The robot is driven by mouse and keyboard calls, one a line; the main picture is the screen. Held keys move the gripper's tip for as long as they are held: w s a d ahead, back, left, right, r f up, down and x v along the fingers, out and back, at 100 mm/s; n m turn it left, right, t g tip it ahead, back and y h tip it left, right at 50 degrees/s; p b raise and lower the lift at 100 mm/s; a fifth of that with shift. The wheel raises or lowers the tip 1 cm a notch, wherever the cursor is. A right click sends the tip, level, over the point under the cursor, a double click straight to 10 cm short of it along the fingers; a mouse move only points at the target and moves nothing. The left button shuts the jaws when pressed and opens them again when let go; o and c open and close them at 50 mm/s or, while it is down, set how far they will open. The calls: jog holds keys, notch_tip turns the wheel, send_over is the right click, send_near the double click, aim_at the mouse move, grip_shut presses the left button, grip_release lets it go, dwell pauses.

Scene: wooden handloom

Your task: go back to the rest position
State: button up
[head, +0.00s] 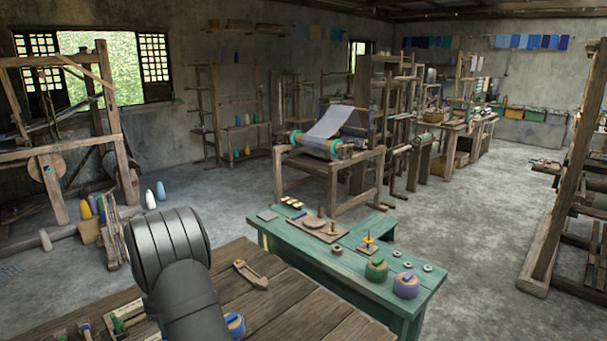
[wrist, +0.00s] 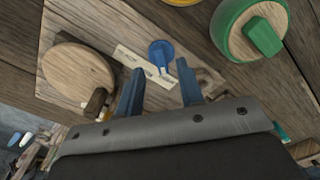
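My gripper (wrist: 158,82) shows in the wrist view with its two blue fingers apart and nothing held between them. Beyond the fingertips is a wooden board (wrist: 85,22) with a round wooden disc (wrist: 76,72), a pale strip (wrist: 142,66) and a small blue disc-shaped piece (wrist: 160,50). Whether the fingers are above or level with these pieces is hard to tell. In the head view my dark arm rises at the lower left over the brown table (head: 290,312), and the gripper itself is hidden there.
A loom (head: 330,165) stands behind; open floor lies to the right.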

jog(key=shift+f, duration=2)
jog(key=shift+r, duration=0.1)
